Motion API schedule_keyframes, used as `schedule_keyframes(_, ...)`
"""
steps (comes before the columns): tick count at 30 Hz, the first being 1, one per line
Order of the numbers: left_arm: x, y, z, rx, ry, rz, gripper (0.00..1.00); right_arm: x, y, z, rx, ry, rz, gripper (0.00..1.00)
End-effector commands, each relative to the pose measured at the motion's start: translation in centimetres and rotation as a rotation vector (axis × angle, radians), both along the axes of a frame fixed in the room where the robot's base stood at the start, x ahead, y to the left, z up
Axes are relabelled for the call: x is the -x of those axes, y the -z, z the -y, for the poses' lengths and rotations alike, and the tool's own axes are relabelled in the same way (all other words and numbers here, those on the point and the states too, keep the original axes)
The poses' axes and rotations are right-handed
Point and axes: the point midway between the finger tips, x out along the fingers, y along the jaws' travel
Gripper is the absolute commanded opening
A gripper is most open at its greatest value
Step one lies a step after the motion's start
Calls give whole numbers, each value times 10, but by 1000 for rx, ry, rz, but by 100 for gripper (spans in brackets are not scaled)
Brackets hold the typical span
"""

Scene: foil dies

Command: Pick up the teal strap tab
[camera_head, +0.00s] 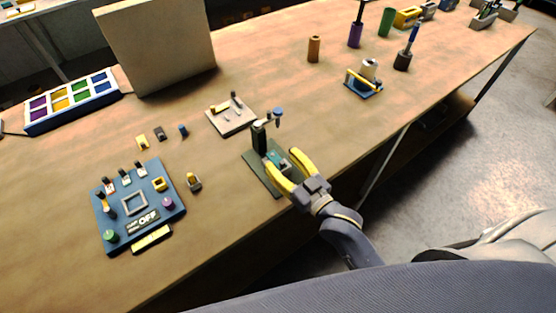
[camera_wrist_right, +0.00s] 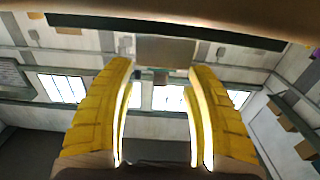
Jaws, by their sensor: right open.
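A small teal piece, which looks like the strap tab (camera_head: 278,157), shows on a dark green stand (camera_head: 257,172) near the table's front edge in the head view. The stand has a dark upright post (camera_head: 258,136). My right gripper (camera_head: 280,157) has its two yellow fingers spread, one on each side of the teal piece in the picture. I cannot tell whether they touch it. My left gripper is not in view.
A blue panel (camera_head: 128,218) with knobs and an "OFF" label lies at the left. A pale board (camera_head: 229,121) with small parts lies behind the stand. A blue tray (camera_head: 72,103) and a large box (camera_head: 157,45) stand farther back. Bare table lies right of the stand.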

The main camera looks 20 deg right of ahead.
Motion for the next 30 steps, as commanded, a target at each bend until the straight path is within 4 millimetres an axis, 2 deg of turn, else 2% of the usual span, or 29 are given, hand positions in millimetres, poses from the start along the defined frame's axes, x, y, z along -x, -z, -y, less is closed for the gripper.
schedule_keyframes(2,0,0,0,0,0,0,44,0,0,0,0,0,0,52)
schedule_keyframes(13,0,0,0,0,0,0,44,0,0,0,1,0,0,9)
schedule_keyframes(21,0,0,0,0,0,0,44,0,1,0,2,0,-2,0)
schedule_keyframes(30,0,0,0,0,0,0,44,1,3,0,4,0,-7,0)
